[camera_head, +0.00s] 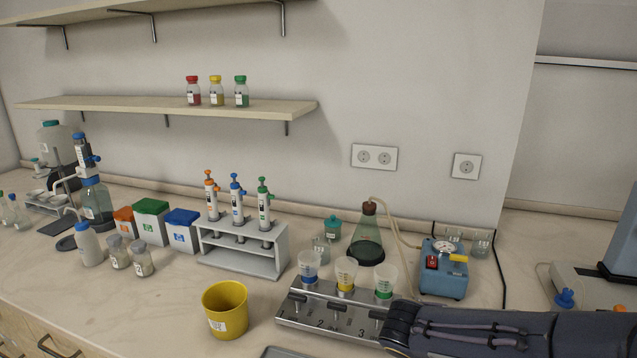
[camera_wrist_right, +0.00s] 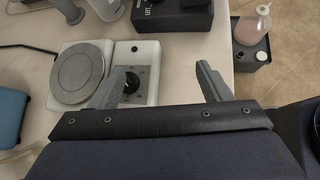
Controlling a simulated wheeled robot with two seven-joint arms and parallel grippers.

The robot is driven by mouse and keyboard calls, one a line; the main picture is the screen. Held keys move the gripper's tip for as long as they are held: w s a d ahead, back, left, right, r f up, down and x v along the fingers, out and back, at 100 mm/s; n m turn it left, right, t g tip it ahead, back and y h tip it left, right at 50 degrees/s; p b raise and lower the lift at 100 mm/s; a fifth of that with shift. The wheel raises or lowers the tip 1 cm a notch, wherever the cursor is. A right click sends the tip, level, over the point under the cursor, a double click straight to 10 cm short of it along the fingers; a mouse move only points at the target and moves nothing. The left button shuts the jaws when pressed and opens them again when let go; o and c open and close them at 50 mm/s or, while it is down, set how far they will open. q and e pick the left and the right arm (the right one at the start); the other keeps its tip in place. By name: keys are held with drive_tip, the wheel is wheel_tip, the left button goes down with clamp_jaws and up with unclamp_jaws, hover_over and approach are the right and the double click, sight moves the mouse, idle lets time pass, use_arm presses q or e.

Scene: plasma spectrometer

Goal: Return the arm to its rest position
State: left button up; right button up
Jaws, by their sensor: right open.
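My right gripper (camera_wrist_right: 160,82) is open and empty in the right wrist view, its two grey fingers spread wide. One finger overlaps the front of a white hotplate device (camera_wrist_right: 80,75) in the picture; I cannot tell the distance between them. My left gripper is in neither view.
The rack holds three cups with blue, yellow and green. A yellow beaker (camera_head: 226,308) stands left of it. Behind are a pipette stand (camera_head: 243,257), a flask (camera_head: 367,245) and a blue pump (camera_head: 444,270). A black box (camera_wrist_right: 172,15) and floor container (camera_wrist_right: 250,47) show in the wrist view.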

drive_tip(key=s+m+y, duration=0.1)
drive_tip(key=s, duration=0.1)
drive_tip(key=s+m+y, duration=0.1)
drive_tip(key=s, duration=0.1)
drive_tip(key=s+m+y, duration=0.2)
drive_tip(key=shift+s+d+f+g, duration=0.2)
drive_tip(key=shift+d+f+g, duration=0.1)
drive_tip(key=shift+f, duration=0.1)
drive_tip(key=s+a+r+m+t+y, duration=0.1)
drive_tip(key=s+a+m+t+y, duration=0.6)
drive_tip(key=m+y, duration=0.3)
drive_tip(key=shift+s+a+r+m, duration=0.2)
drive_tip(key=shift+a+m, duration=0.6)
drive_tip(key=shift+m, duration=0.8)
